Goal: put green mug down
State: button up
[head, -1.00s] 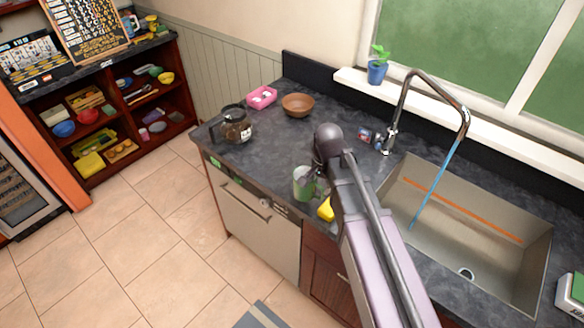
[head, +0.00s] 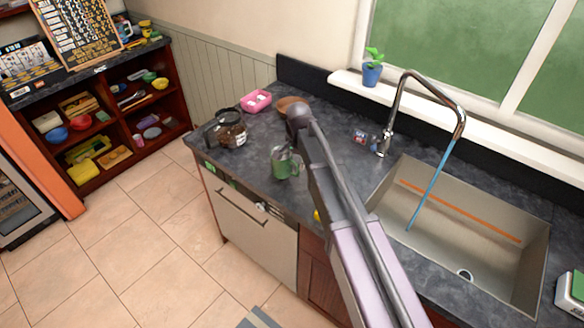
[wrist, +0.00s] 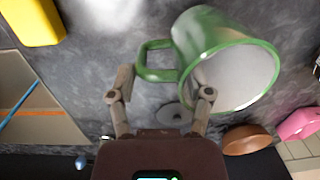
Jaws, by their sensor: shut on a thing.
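The green mug (head: 283,164) is over the dark counter, left of my arm in the head view. In the wrist view the mug (wrist: 222,62) is large and tilted in the picture, with its pale inside and green rim facing the lower right. My gripper (wrist: 164,82) is shut on the mug at its handle (wrist: 156,60), with one finger on each side. My arm hides most of the gripper in the head view. I cannot tell whether the mug's base touches the counter.
A coffee pot (head: 230,130) stands left of the mug. A pink box (head: 257,101) and a brown bowl (wrist: 247,139) are at the back. A yellow thing (wrist: 32,20) lies near the front edge. The sink (head: 470,222) is to the right. Bare counter surrounds the mug.

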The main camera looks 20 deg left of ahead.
jog(key=shift+w+a, duration=0.2)
jog(key=shift+w+a+f+b, duration=0.15)
jog(key=shift+f+b, duration=0.8)
jog(key=shift+w+a+f+b, duration=0.1)
jog(key=shift+f+b, duration=0.8)
jog(key=o, duration=1.3)
jog(key=shift+o, duration=0.2)
jog(key=shift+r, duration=0.2)
notch_tip(320, 180, up, 12)
jog(key=p, duration=1.2)
jog(key=shift+w+d+f, duration=0.15)
jog(key=shift+d, duration=0.15)
